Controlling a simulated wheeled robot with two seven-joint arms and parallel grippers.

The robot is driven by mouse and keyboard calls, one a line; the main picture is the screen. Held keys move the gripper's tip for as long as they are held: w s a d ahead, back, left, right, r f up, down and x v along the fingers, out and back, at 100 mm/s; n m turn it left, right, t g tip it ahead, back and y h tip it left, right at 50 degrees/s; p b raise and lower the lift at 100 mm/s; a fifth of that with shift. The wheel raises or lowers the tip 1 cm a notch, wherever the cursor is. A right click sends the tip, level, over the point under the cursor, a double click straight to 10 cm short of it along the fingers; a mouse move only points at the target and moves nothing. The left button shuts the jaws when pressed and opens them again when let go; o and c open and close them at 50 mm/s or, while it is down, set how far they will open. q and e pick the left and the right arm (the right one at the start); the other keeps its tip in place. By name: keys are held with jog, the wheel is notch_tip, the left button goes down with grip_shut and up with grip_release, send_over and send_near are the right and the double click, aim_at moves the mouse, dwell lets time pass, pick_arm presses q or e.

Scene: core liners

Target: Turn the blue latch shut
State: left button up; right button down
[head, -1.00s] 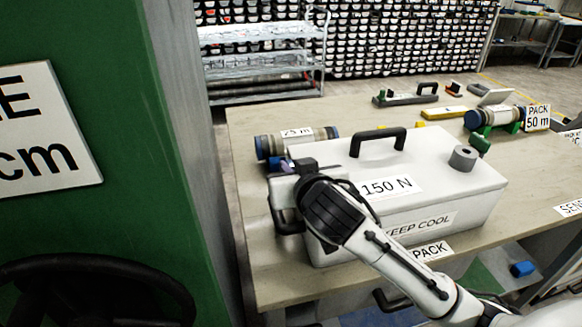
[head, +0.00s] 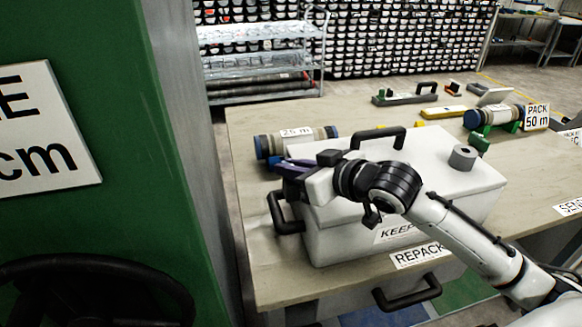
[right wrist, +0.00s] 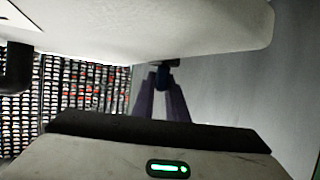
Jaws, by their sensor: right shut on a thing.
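The white cool box (head: 345,235) stands on the bench with its lid down, a black handle on top and another on its left end. My right gripper (head: 280,166) reaches across the lid to its far left corner, its purple fingers low at the edge. In the head view my gripper and the box hide the latch. My left gripper is not in view.
A capped core tube (head: 297,142) lies close behind the box's left end. A grey ring (head: 463,157) sits on the lid's right side. A green pillar (head: 100,230) stands left of the bench. Another tube (head: 497,115) rests on green supports at the back right.

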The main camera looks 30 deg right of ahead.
jog(key=shift+w+d+n+g+y+b, duration=0.15)
jog(key=shift+n+g+y, duration=0.1)
jog(key=shift+n+y, duration=0.35)
jog(key=shift+s+d+n+g+y+b, duration=0.15)
jog(key=shift+n+g+y, duration=0.1)
jog(key=shift+n+y, duration=0.35)
jog(key=shift+w+a+n+y+b, duration=0.1)
jog(key=shift+w+n+y+b, duration=0.05)
jog(key=shift+n+y+b, duration=0.45)
jog(key=n+g+y+b, duration=0.2)
jog(key=n+y+b, duration=0.1)
jog(key=shift+a+f+g+b, duration=0.1)
jog(key=shift+g+b, duration=0.2)
jog(key=shift+g, duration=0.1)
jog(key=shift+n+g+y+b, duration=0.8)
jog(key=shift+n, duration=0.1)
jog(key=shift+a+n+g, duration=0.1)
jog(key=shift+n+g, duration=0.3)
jog(key=n+g, duration=0.1)
jog(key=n+g+y, duration=0.1)
jog(key=shift+r+g+y+b, duration=0.2)
jog(key=shift+g+y+b, duration=0.1)
jog(key=shift+b, duration=0.05)
jog(key=shift+f+n+g, duration=0.1)
jog(key=shift+n+g, duration=0.3)
jog(key=shift+n, duration=0.2)
jog(key=shift+g, duration=0.3)
